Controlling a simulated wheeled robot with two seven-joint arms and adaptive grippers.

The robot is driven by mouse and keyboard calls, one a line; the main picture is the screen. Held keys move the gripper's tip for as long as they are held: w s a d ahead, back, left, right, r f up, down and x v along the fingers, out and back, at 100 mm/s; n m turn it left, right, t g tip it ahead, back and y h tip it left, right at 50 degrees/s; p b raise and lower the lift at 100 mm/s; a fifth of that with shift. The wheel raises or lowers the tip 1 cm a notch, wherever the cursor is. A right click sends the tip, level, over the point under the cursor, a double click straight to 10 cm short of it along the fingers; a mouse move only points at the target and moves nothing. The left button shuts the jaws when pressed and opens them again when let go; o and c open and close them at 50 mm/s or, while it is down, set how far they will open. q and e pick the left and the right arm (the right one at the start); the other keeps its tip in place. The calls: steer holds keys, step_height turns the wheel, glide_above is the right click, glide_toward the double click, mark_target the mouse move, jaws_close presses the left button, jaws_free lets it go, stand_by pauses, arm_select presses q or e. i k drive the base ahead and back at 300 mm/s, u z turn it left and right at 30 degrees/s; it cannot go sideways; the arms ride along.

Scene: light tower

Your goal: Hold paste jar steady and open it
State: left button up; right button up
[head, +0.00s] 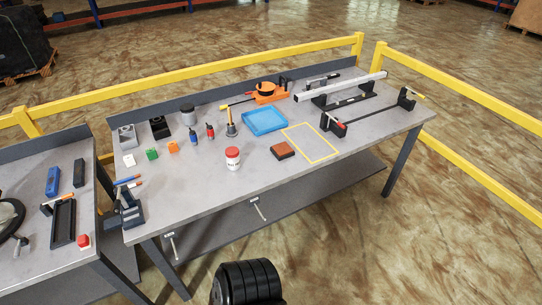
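The jar that looks like the paste jar (232,160) is white with a red lid and dark lettering too small to read. It stands upright near the front middle of the large grey workbench (205,190), with its lid on. Bare bench top surrounds it. Neither my left nor my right gripper is in view, and nothing is touching the jar.
A blue tray (265,121), a brown-topped block (283,151) and a yellow outlined area (311,143) lie right of the jar. Small bottles (193,136), a grey can (187,116) and blocks stand left and behind. A vise (131,209) sits at the left corner. Yellow rails (200,73) run behind.

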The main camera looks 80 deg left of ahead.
mark_target(233, 164)
steer(key=i, duration=1.1)
steer(key=u, duration=2)
